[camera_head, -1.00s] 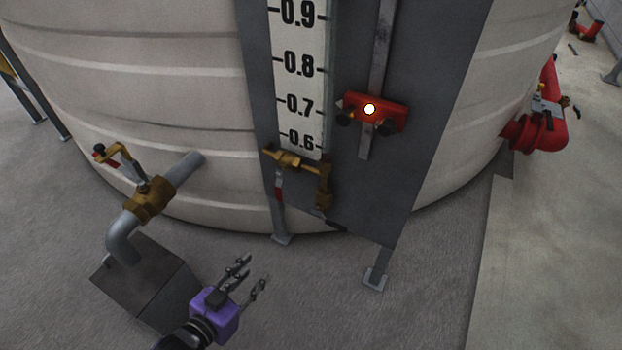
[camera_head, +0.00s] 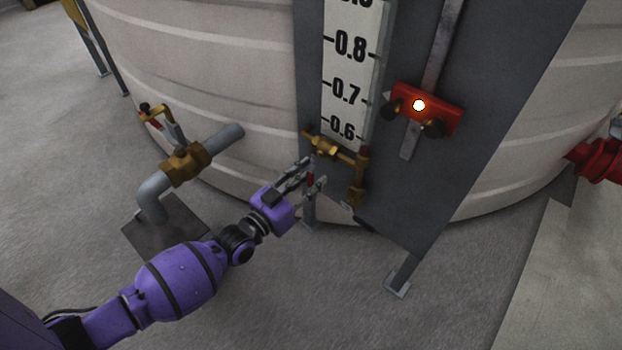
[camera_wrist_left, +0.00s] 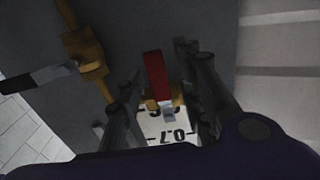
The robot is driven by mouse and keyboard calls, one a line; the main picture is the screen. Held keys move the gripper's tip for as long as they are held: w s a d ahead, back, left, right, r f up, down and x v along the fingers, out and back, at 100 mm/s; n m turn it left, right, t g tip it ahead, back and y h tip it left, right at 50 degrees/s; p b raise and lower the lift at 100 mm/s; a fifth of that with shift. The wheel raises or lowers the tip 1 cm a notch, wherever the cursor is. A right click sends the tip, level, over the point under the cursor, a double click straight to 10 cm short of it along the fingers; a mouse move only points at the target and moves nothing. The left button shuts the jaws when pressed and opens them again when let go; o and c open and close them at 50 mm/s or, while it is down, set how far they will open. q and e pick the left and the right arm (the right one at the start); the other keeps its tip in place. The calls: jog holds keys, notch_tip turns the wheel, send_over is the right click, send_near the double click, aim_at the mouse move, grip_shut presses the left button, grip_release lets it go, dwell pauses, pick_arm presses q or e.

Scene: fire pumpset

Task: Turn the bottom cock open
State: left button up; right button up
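The bottom cock (camera_head: 328,148) is a brass valve at the foot of the level gauge, near the 0.6 mark. Its red handle (camera_head: 311,178) hangs down, partly hidden by my fingers in the head view. In the left wrist view the red handle (camera_wrist_left: 156,76) shows between the fingers, and brass fittings (camera_wrist_left: 88,56) lie left of it. My left gripper (camera_head: 308,179) is open, its fingers on both sides of the handle. It also shows in the left wrist view (camera_wrist_left: 164,92); I cannot tell whether a finger touches the handle. My right gripper is not in view.
The gauge scale (camera_head: 350,80) runs up a grey panel on the pale tank (camera_head: 240,80). A red block with a lit lamp (camera_head: 425,108) is mounted to the right. A brass valve (camera_head: 185,163) on a grey pipe stands left, above my left arm. Open floor lies in front.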

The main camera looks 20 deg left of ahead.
pick_arm(q)
jog(key=shift+w+d, duration=0.1)
jog(key=shift+w, duration=0.05)
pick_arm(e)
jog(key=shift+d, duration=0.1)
pick_arm(q)
jog(key=shift+c, duration=0.6)
grip_shut()
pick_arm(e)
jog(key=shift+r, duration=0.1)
pick_arm(q)
jog(key=w+a+r+m+p, duration=0.2)
jog(key=a+r+m+p, duration=0.3)
jog(key=m, duration=1.3)
jog(key=shift+a+r+p, duration=0.3)
jog(key=shift+r+p, duration=0.2)
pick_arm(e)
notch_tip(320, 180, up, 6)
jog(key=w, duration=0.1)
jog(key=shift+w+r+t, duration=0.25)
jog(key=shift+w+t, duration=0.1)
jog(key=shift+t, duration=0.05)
